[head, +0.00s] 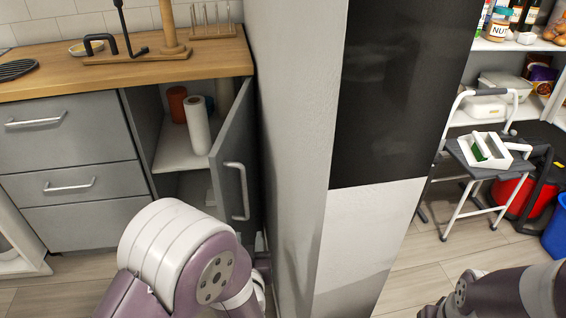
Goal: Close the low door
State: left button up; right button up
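The low door (232,150) is a grey cabinet door under the wooden counter. It stands open, swung out on the right side of its compartment, close to the tall pale cabinet side. Its metal bar handle (240,190) faces the room. My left arm rises from the bottom, in front of the door's lower part.
Grey drawers (70,125) are to the left. The tall cabinet (375,160) blocks the middle. A step stool (478,160) stands on the right.

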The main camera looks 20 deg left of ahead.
pick_arm(q)
jog(key=t+y, duration=0.1)
jog(key=t, duration=0.1)
send_near(244, 188)
jog(key=s, duration=0.1)
jog(key=shift+n+y, duration=0.3)
jog(key=b+x, duration=0.1)
jog(key=x, duration=0.2)
jog(key=b+x, duration=0.1)
jog(key=x, duration=0.3)
jog(key=b+x, duration=0.1)
jog(key=x, duration=0.3)
jog(key=shift+w+d+f, duration=0.15)
jog(key=shift+d+f, duration=0.1)
jog(key=shift+d, duration=0.1)
jog(key=shift+w+a+r, duration=0.1)
jog(key=shift+w, duration=0.25)
grip_shut()
